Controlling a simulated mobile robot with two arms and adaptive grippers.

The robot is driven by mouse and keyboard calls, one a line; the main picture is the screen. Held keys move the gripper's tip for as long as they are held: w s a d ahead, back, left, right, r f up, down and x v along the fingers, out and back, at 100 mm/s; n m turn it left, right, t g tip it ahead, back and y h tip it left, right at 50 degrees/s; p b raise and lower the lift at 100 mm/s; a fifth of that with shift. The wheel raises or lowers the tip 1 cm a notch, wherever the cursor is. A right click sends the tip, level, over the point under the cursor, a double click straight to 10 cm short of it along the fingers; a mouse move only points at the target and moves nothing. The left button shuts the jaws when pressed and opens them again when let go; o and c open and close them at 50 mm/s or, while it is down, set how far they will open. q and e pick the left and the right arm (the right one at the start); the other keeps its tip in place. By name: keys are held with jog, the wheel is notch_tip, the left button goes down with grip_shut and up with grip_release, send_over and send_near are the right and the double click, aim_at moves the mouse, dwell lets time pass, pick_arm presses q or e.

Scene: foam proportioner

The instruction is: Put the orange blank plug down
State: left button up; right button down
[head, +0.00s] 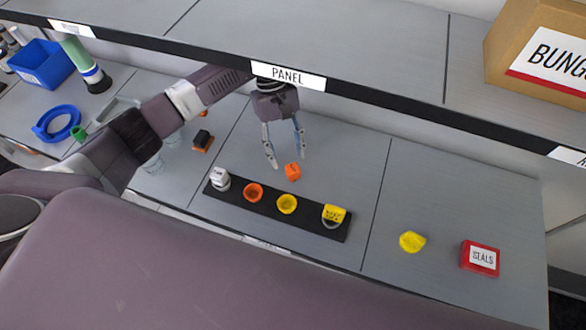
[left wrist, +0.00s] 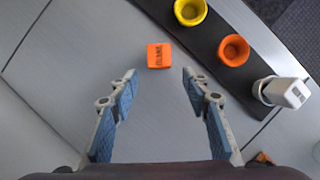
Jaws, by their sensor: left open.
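The orange blank plug (head: 292,172) sits on the grey bench top, just behind the black strip (head: 240,205). In the left wrist view the plug (left wrist: 159,55) shows dark lettering and lies just beyond the fingertips, in line with the gap between them. My left gripper (head: 285,160) is open and empty, pointing down beside the plug; its two fingers are wide apart in the left wrist view (left wrist: 160,75). Nothing touches the plug that I can see. My right gripper is in neither view.
The black strip holds a white fitting (head: 220,179), an orange cup (head: 253,192), a yellow cup (head: 287,204) and a yellow-tagged fitting (head: 333,215). A yellow piece (head: 412,241) and a red SEALS box (head: 479,257) stand at right. The PANEL shelf (head: 288,76) overhangs the bench.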

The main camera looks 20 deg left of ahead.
aim_at(293, 167)
pick_arm(q)
jog(key=shift+s+d+r+p, duration=0.15)
jog(key=shift+s+d+p, duration=0.4)
jog(key=shift+s+d, duration=0.4)
jog(key=shift+p+x, duration=0.5)
jog(key=shift+x, duration=0.65)
jog(key=shift+s+f, duration=0.15)
jog(key=shift+f, duration=0.35)
grip_shut()
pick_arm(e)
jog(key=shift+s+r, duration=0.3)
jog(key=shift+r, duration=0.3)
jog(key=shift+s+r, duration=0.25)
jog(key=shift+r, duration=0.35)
pick_arm(q)
jog(key=shift+r, duration=0.2)
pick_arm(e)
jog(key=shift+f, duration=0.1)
